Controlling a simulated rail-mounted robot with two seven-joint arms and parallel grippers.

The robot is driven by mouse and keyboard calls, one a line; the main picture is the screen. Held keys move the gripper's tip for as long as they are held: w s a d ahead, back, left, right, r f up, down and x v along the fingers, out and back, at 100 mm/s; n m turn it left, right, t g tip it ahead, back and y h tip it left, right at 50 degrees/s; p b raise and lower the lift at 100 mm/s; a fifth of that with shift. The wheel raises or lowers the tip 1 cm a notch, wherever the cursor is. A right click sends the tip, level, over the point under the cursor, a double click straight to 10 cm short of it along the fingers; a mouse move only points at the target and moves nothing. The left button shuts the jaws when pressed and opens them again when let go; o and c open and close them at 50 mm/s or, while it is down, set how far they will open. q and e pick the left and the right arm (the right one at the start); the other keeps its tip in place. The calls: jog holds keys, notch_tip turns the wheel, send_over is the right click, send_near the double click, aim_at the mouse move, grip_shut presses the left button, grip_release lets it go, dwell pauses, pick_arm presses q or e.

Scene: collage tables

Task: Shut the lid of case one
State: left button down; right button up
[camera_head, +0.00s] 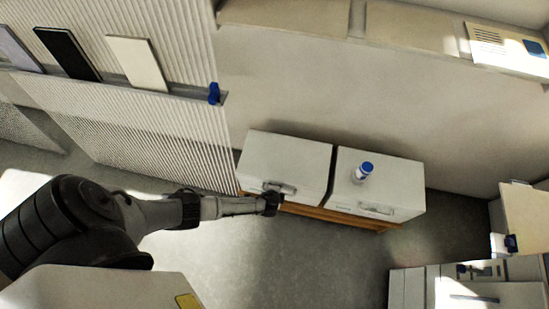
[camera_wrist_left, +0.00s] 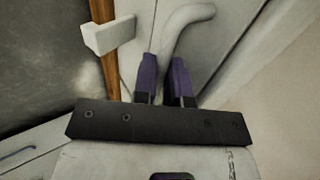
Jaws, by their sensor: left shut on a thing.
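Two white cases stand side by side on a wooden-edged stand, the left case (camera_head: 287,157) and the right case (camera_head: 392,182). The frames do not show which one is case one. No open gap shows clearly at either lid. A grey handle (camera_head: 281,187) lies near the front edge of the left case, and it also shows in the left wrist view (camera_wrist_left: 184,27). My left gripper (camera_head: 272,200) is at this handle. In the left wrist view its purple-tipped fingers (camera_wrist_left: 164,75) are shut on the handle. My right gripper is out of view.
A white bottle with a blue cap (camera_head: 363,172) stands on the right case. The stand's wooden edge (camera_head: 340,216) runs below both cases. A ribbed panel (camera_head: 150,125) is at the left, and grey cabinets (camera_head: 465,290) are at the lower right. The floor in front is clear.

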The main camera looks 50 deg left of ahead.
pick_arm(q)
jog(key=c, duration=1.5)
grip_release()
jog(key=shift+s+d+f, duration=0.25)
jog(key=shift+s+f, duration=0.25)
jog(key=shift+s, duration=0.15)
jog(key=o, duration=0.3)
jog(key=shift+s+d, duration=0.1)
jog(key=shift+d, duration=0.1)
jog(key=shift+o, duration=0.2)
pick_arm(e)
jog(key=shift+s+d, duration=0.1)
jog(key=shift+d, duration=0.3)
pick_arm(q)
jog(key=shift+r, duration=0.15)
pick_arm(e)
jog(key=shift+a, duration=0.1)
pick_arm(q)
jog(key=shift+r, duration=0.15)
jog(key=p+v, duration=0.7)
jog(key=v, duration=0.6)
jog(key=shift+r, duration=0.35)
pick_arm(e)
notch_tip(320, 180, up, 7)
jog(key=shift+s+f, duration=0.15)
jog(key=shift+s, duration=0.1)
